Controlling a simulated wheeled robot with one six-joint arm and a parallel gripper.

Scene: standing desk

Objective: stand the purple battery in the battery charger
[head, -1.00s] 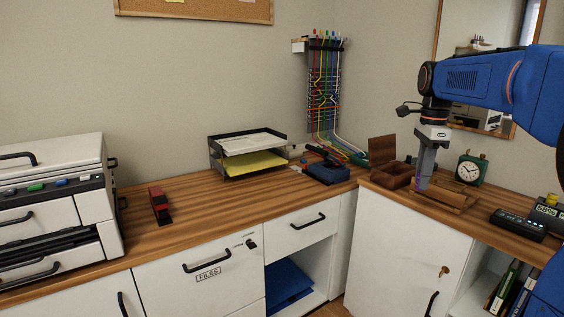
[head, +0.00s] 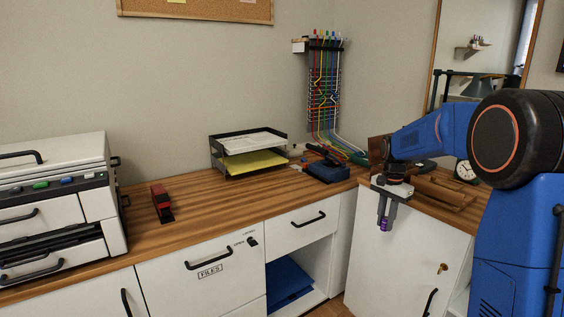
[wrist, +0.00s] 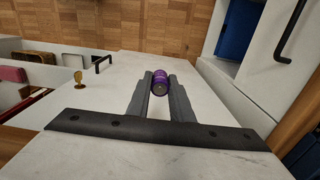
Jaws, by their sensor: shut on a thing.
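The purple battery (head: 383,225) is held between the fingertips of my gripper (head: 385,214), which points down in front of the right-hand white cabinet. The battery hangs below the fingers in the head view. In the wrist view the purple battery (wrist: 160,80) sits between the two grey fingers of my gripper (wrist: 160,90), with one end facing the camera. The battery charger is not visible now; my blue arm covers the right part of the desk in the head view.
A wooden tray (head: 443,193) and a clock (head: 465,171) stand on the right desk, partly behind my arm. A black-and-blue device (head: 327,172) lies near the corner. The space in front of the white cabinet door (head: 400,262) is free.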

